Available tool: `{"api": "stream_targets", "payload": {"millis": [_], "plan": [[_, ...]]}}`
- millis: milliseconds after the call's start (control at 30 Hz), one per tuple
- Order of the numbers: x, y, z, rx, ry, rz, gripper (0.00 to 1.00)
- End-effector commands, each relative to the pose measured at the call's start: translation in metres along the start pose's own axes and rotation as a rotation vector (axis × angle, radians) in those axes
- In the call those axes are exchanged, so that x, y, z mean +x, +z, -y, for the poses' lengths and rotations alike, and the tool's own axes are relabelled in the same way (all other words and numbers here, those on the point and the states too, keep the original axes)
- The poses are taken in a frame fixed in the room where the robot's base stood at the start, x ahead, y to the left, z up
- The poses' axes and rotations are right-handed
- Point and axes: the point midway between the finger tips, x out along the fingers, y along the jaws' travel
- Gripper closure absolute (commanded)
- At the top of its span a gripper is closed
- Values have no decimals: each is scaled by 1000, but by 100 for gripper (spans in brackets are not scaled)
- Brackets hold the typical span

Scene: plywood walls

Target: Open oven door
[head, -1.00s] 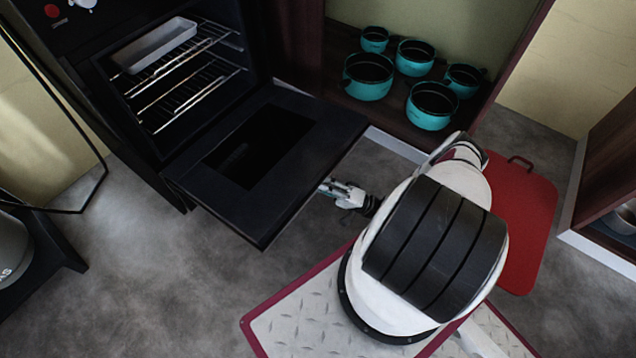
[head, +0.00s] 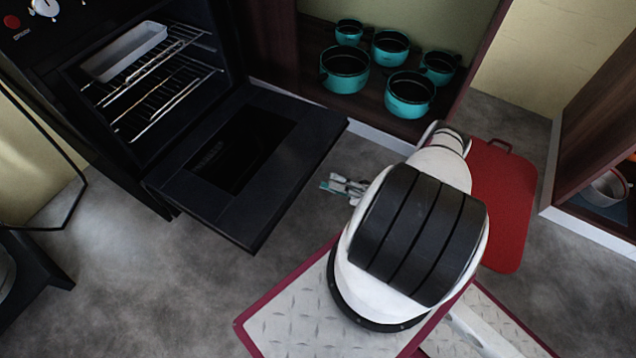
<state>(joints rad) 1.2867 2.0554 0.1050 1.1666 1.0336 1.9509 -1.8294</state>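The black oven (head: 75,50) stands at the upper left. Its door (head: 300,165) is hinged down and lies open, about level, with the dark glass panel (head: 240,148) facing up. Inside, wire racks (head: 165,85) show, with a grey metal tray (head: 125,52) on the top one. My gripper (head: 326,187) is just right of the door's outer edge, with a small gap seen between them. It looks empty. Its fingers are small in the picture and partly hidden by my white and black arm, so their opening is unclear.
An open cabinet at the top holds several teal pots (head: 345,68). A red board (head: 500,205) lies right of my arm. Another cabinet (head: 600,140) with a metal pot (head: 608,188) stands at the right. Grey floor (head: 150,280) is clear at the lower left.

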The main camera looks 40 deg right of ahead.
Motion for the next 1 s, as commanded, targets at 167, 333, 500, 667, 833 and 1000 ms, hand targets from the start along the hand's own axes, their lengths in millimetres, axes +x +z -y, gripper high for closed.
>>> {"api": "stream_targets", "payload": {"millis": [167, 333, 500, 667, 833, 1000], "plan": [[-30, -4, 16, -3, 2, -3, 62], [-45, -6, 24, -1, 1, -2, 62], [-49, -6, 26, 2, 0, 0, 62], [-50, -6, 26, 2, 0, 0, 62], [-49, -9, 26, 23, 18, -2, 91], [-46, -28, 18, 218, 170, -32, 100]]}}
